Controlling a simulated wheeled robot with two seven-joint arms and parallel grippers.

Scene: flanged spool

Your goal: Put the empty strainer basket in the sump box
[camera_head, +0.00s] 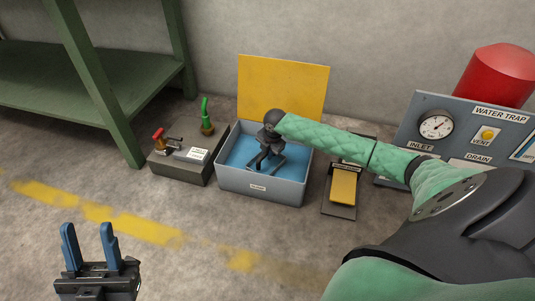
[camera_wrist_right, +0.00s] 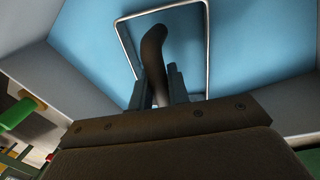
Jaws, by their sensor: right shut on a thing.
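The sump box (camera_head: 235,184) is a grey box with a blue inside, standing open on the floor. My right gripper (camera_head: 266,162) reaches down into it. In the right wrist view, my right gripper (camera_wrist_right: 158,88) is shut on a dark curved handle (camera_wrist_right: 155,45). A thin metal rectangular rim (camera_wrist_right: 207,45), apparently that of the strainer basket, surrounds the handle against the blue. The basket is mostly hidden by the gripper in the head view; whether it touches the box floor cannot be told. My left gripper (camera_head: 88,238) is open and empty at lower left.
A yellow panel (camera_head: 285,85) stands up behind the box. A dark unit with a red handle (camera_head: 158,135) is left of it, and a yellow pedal (camera_head: 343,186) is right of it. The water trap panel (camera_head: 470,120) and green shelf (camera_head: 90,85) flank the area. The front floor is clear.

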